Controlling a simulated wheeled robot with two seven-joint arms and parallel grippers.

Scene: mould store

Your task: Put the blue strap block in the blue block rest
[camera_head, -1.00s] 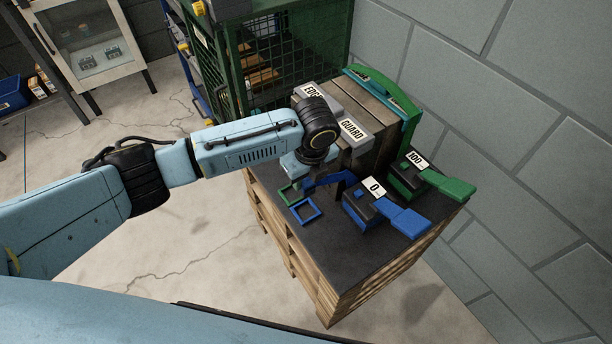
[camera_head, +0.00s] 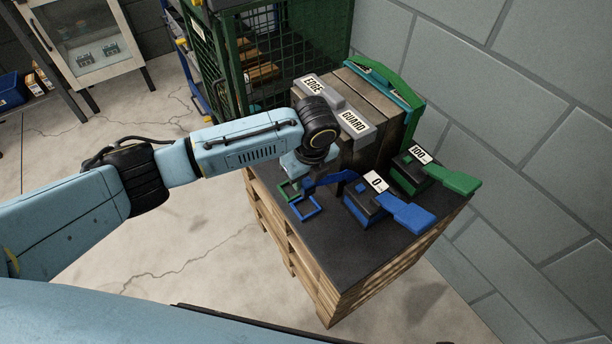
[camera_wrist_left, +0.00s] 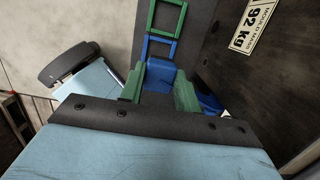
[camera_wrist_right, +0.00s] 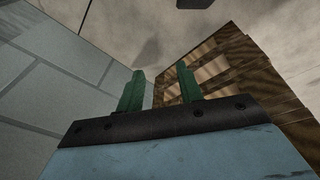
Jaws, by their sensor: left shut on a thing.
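My left gripper (camera_wrist_left: 160,76) is shut on the blue strap block (camera_wrist_left: 162,73), which shows between its green fingers in the left wrist view. In the head view this gripper (camera_head: 297,185) is at the near left part of the pallet top, and the held block is mostly hidden there. The blue block rest is a square blue frame (camera_head: 306,209) beside the gripper; it also shows just beyond the block in the left wrist view (camera_wrist_left: 147,52). I cannot tell whether they touch. My right gripper (camera_wrist_right: 160,74) is open and empty, seen only in its wrist view.
A green square frame (camera_head: 284,190) adjoins the blue one. A dark blue band (camera_head: 328,180) lies close to the gripper. Ratchet-like blue (camera_head: 408,213) and green (camera_head: 455,181) units stand to the right. A wooden crate with grey edge guards (camera_head: 357,127) stands behind.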

